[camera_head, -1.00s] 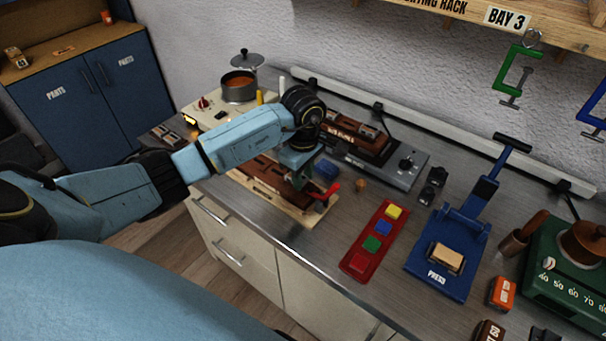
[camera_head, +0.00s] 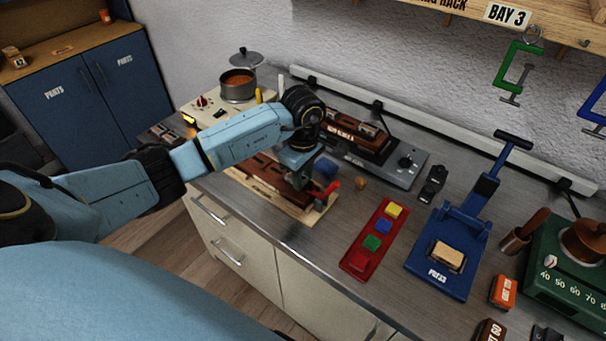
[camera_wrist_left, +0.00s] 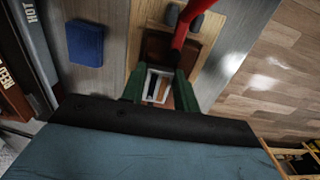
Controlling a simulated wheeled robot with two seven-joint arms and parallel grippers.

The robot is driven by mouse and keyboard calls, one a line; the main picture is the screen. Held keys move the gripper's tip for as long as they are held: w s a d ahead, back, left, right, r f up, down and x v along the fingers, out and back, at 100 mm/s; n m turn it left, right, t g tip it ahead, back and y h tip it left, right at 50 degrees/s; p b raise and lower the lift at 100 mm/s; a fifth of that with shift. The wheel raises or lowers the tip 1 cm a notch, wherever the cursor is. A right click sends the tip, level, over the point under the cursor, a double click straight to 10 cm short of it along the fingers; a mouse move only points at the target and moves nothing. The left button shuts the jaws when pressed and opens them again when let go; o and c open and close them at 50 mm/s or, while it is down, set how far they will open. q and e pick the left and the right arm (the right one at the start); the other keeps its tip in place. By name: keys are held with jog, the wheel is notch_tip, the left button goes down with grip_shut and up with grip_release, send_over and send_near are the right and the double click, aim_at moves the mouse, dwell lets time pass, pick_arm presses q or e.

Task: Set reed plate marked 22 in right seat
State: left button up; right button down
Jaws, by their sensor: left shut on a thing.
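My left gripper (camera_head: 299,182) is over the right end of a light wooden board (camera_head: 291,208) that carries long brown blocks (camera_head: 262,172). In the left wrist view its green fingers (camera_wrist_left: 159,88) are shut on a small pale-rimmed plate (camera_wrist_left: 152,87) with dark and tan strips. I take it for the reed plate; no number is readable. It is close over the board, next to a brown block (camera_wrist_left: 158,47) and a red lever (camera_wrist_left: 190,22). The seat under it is hidden, so I cannot tell whether it touches. My right gripper is not in view.
A blue block (camera_head: 325,169) stands just behind the board. A hot plate device (camera_head: 384,166) is farther back. A red tray with coloured buttons (camera_head: 376,240) and a blue press (camera_head: 447,250) stand to the right. Bare counter lies between board and red tray.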

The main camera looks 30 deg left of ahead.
pick_arm(q)
jog(key=shift+f, duration=0.2)
jog(key=o, duration=1)
jog(key=shift+r, duration=0.1)
notch_tip(320, 180, up, 13)
jog(key=shift+r+b, duration=0.1)
jog(key=shift+b, duration=0.35)
